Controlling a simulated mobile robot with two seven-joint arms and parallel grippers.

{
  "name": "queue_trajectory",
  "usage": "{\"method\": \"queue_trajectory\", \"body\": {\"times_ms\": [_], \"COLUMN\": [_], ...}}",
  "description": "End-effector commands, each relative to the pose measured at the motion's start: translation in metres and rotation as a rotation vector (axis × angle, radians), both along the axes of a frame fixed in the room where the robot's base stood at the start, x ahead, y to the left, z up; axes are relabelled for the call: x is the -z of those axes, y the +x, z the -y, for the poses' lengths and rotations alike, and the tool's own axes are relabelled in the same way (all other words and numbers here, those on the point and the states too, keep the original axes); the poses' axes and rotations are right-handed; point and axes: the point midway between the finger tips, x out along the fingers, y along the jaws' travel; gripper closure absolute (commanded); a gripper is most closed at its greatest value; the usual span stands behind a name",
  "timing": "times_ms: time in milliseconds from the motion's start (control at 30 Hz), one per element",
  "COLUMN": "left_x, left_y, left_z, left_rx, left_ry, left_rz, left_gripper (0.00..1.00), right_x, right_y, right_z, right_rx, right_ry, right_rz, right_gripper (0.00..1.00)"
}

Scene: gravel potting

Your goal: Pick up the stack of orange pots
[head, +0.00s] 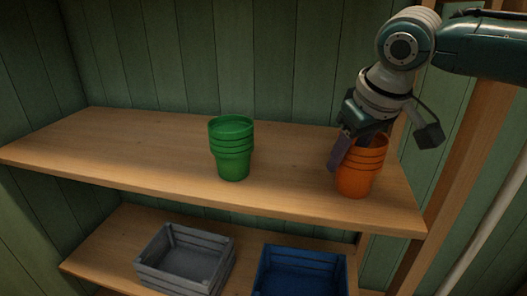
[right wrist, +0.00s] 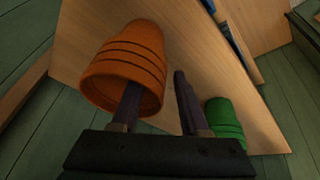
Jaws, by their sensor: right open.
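The stack of orange pots (head: 361,170) stands upright at the right end of the upper shelf; it also shows in the right wrist view (right wrist: 125,58). My right gripper (head: 348,152) is just above and at the left side of the stack, pointing down. Its jaws are open. In the right wrist view (right wrist: 157,88) one finger overlaps the mouth of the orange stack and seems to reach into it, while the other is outside, beside the wall. I cannot tell whether either finger touches the pots. My left gripper is not in view.
A stack of green pots (head: 231,150) stands mid-shelf, left of the orange stack. The wooden upper shelf (head: 120,145) is bare on the left. A grey crate (head: 185,262) and a blue crate (head: 300,270) sit on the lower shelf. A wooden post (head: 465,150) rises at the right.

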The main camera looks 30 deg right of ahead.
Motion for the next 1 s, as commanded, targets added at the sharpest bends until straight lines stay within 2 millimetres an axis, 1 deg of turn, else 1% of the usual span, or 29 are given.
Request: {"method": "queue_trajectory", "body": {"times_ms": [33,100,333,700,733,1000], "left_x": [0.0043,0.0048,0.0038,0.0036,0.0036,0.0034], "left_y": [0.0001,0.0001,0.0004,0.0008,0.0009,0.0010], "left_z": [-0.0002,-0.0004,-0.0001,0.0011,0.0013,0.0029], "left_rx": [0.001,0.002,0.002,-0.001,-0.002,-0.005], "left_ry": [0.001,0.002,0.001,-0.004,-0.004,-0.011], "left_rz": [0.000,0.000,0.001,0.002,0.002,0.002], "left_gripper": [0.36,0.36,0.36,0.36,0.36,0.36], "right_x": [0.0073,0.0102,0.0098,0.0098,0.0098,0.0098], "right_y": [0.0022,0.0038,0.0041,0.0039,0.0039,0.0039], "right_z": [0.0007,0.0010,0.0012,0.0012,0.0012,0.0012], "right_rx": [0.001,0.000,-0.001,-0.001,-0.001,-0.001], "right_ry": [0.000,0.000,-0.001,-0.001,-0.001,-0.001], "right_rz": [0.000,0.001,0.001,0.001,0.001,0.001], "right_gripper": [0.56,0.56,0.57,0.98,1.00,1.00]}}
